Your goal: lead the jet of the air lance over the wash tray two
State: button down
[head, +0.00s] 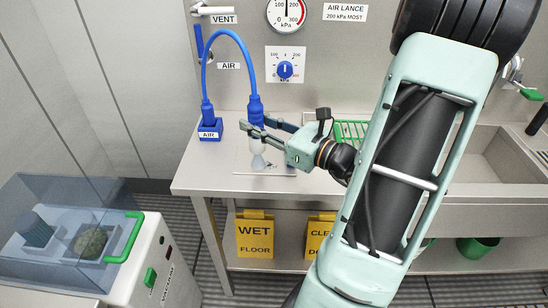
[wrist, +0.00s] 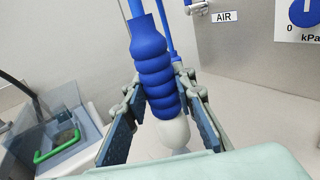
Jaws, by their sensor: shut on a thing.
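My gripper (head: 258,136) is shut on the air lance (head: 255,110), which it holds upright over the left end of the steel bench. In the wrist view the lance's blue ribbed grip (wrist: 160,75) stands between the two fingers, with a pale rounded end below it. A blue hose (head: 228,36) arches from the lance to the blue holder marked AIR (head: 209,130). A small pale, cone-like shape shows below the gripper; whether it is nozzle or jet I cannot tell. No tray marked two can be made out.
A thin white rod lies on the bench (head: 200,180) near its front edge. A green rack (head: 350,131) and a sink (head: 497,155) lie right, partly behind my arm. A pressure gauge (head: 286,14) and blue regulator knob (head: 285,70) are on the wall. A vacuum box (head: 70,230) stands left.

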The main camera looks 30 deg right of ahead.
jog(key=shift+s+d+p, duration=0.15)
jog(key=shift+s+d, duration=0.3)
jog(key=shift+d, duration=0.25)
jog(key=shift+s+d+p, duration=0.15)
jog(key=shift+s+d, duration=0.3)
jog(key=shift+d, duration=0.2)
dwell(1.3)
